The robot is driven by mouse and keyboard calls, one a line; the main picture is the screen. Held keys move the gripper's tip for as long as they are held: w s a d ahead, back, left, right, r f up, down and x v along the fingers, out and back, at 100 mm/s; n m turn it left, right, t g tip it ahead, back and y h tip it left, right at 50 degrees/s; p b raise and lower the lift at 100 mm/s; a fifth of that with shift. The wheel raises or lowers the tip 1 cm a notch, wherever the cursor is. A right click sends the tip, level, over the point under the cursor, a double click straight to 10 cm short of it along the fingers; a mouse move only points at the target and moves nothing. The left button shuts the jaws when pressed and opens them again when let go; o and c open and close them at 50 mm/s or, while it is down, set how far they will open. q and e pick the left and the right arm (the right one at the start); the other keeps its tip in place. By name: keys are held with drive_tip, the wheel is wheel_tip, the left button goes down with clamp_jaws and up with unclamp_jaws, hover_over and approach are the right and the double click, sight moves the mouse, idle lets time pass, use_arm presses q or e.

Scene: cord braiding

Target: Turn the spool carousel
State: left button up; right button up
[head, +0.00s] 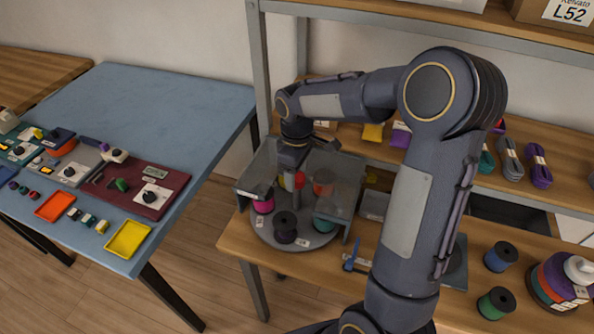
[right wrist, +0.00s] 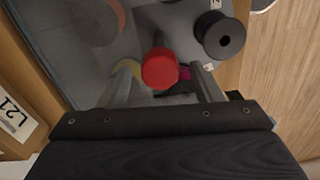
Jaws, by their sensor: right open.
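The spool carousel (head: 262,232) is a round grey turntable inside a clear-walled guard on the wooden bench. It carries a magenta spool (head: 263,204), a black spool (head: 285,228), a teal spool (head: 325,216) and an orange spool (head: 323,182). My right gripper (head: 293,188) points down into the guard over the carousel's middle. In the right wrist view, its open fingers (right wrist: 160,80) stand either side of a red round knob (right wrist: 160,68), with gaps visible. The black spool (right wrist: 224,38) also shows there. My arm hides part of the carousel. My left gripper is not in view.
The clear guard walls (head: 345,185) stand close around my right gripper. Loose blue (head: 501,257) and green (head: 497,303) spools sit on the bench at right, beside a stack of coloured spools (head: 562,280). A blue table (head: 170,105) with trays and parts stands at left.

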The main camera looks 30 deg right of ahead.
wheel_tip(320, 180, up, 8)
drive_tip(key=shift+f, duration=0.1)
idle(0.4)
drive_tip(key=shift+s+r, duration=0.2)
drive_tip(key=shift+s, duration=0.15)
drive_tip(key=s+a+m+t+y, duration=0.2)
drive_tip(key=s+a+m, duration=0.1)
drive_tip(key=s, duration=0.7)
drive_tip(key=s+a+m+t+y, duration=0.1)
drive_tip(key=s+a+m+t, duration=0.2)
drive_tip(key=s, duration=0.8)
drive_tip(key=a+m, duration=0.1)
drive_tip(key=m, duration=0.1)
drive_tip(key=shift+s+f+m+t+y, duration=0.25)
drive_tip(key=shift+f+m+t+y, duration=0.05)
drive_tip(key=shift+m+y, duration=0.1)
